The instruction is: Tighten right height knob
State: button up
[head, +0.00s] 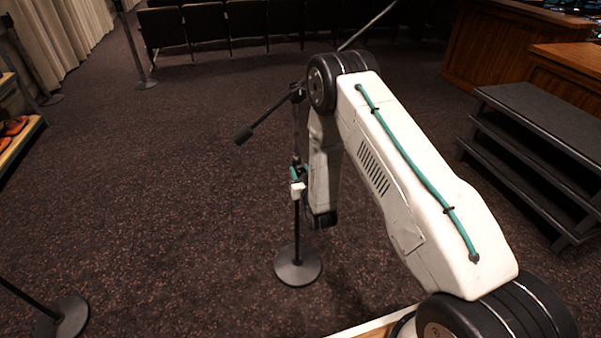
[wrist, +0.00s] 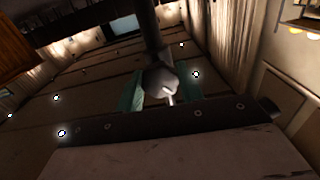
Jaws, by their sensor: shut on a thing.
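A black microphone stand (head: 297,225) stands upright on a round base (head: 298,266) in the middle of the head view. Its boom slants down left to a dark counterweight (head: 243,135). My gripper (head: 299,172) is at the stand's pole, about mid-height, with small teal fingertips showing. In the wrist view, a grey rounded knob (wrist: 160,79) sits on the dark pole (wrist: 149,28), between the teal fingers of my gripper (wrist: 159,91), which is shut on it. The knob is too small to make out in the head view.
Another stand's base (head: 64,316) is at the lower left, and a post (head: 146,84) stands farther back. Black steps (head: 540,125) and wooden desks (head: 485,50) are at the right. Seats (head: 205,25) line the back.

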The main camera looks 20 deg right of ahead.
jog(key=m, duration=0.4)
jog(key=shift+m, duration=1.6)
jog(key=o, duration=1)
jog(key=shift+m, duration=0.3)
jog(key=s, duration=0.8)
